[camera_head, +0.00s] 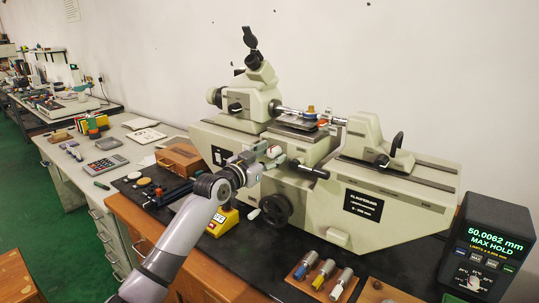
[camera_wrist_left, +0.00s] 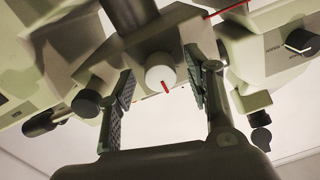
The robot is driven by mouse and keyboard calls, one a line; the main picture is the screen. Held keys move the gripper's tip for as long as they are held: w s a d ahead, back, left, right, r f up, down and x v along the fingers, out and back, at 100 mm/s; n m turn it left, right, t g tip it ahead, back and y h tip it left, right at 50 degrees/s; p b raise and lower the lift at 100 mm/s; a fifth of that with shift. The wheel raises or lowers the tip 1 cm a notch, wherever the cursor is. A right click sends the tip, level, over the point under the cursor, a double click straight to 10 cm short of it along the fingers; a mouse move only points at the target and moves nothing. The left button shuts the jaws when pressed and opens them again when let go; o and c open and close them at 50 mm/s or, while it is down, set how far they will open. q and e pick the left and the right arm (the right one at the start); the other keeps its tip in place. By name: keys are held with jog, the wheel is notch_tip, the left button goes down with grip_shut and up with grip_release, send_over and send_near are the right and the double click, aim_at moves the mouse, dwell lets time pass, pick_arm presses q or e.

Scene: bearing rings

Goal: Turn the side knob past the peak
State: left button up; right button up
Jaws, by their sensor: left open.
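The side knob (camera_wrist_left: 158,76) is a round white knob with a red mark on its face, on the front of the beige measuring machine (camera_head: 377,220). In the wrist view the red mark points down and slightly right. My left gripper (camera_wrist_left: 160,88) is open, with one dark padded finger on each side of the knob and a visible gap to both. In the head view my left gripper (camera_head: 262,158) reaches the front of the machine and partly hides the knob area. The readout box (camera_head: 486,245) shows 50.0062 mm and MAX HOLD in green. My right gripper is not in view.
A black handwheel (camera_head: 275,209) sits below my left gripper, and a dark cylindrical handle (camera_head: 310,171) to its right. A yellow box (camera_head: 222,221) stands near my forearm. A wooden box (camera_head: 183,158) is left.

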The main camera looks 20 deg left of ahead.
pick_arm(q)
jog(key=shift+c, duration=0.2)
grip_shut()
dwell(0.5)
